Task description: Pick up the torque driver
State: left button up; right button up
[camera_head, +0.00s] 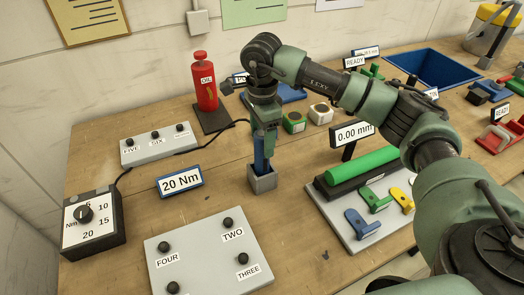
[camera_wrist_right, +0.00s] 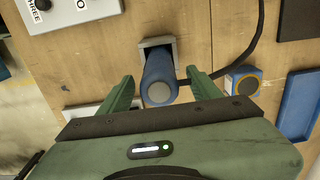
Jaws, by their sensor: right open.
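The torque driver (camera_head: 260,158) is blue and stands upright in a small grey square holder (camera_head: 263,182) on the wooden bench. In the right wrist view the driver (camera_wrist_right: 158,80) shows its round grey end, with a dark cable close by. My right gripper (camera_head: 266,138) is open and points down at the driver from above. In the right wrist view its two green fingers (camera_wrist_right: 161,86) are on either side of the driver, with gaps visible at both sides. The gripper hides the driver's upper part in the head view. My left gripper is not in view.
A "20 Nm" sign (camera_head: 180,181) and a grey panel with knobs (camera_head: 207,252) lie left of the holder. A red oil bottle (camera_head: 204,82) stands behind. A green roller (camera_head: 361,165) and coloured clips (camera_head: 377,200) are at right. A dial box (camera_head: 92,224) stands far left.

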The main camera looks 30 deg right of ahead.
jog(key=shift+f, duration=0.45)
jog(key=shift+c, duration=0.2)
grip_shut()
jog(key=shift+r, duration=0.1)
jog(key=shift+r, duration=0.1)
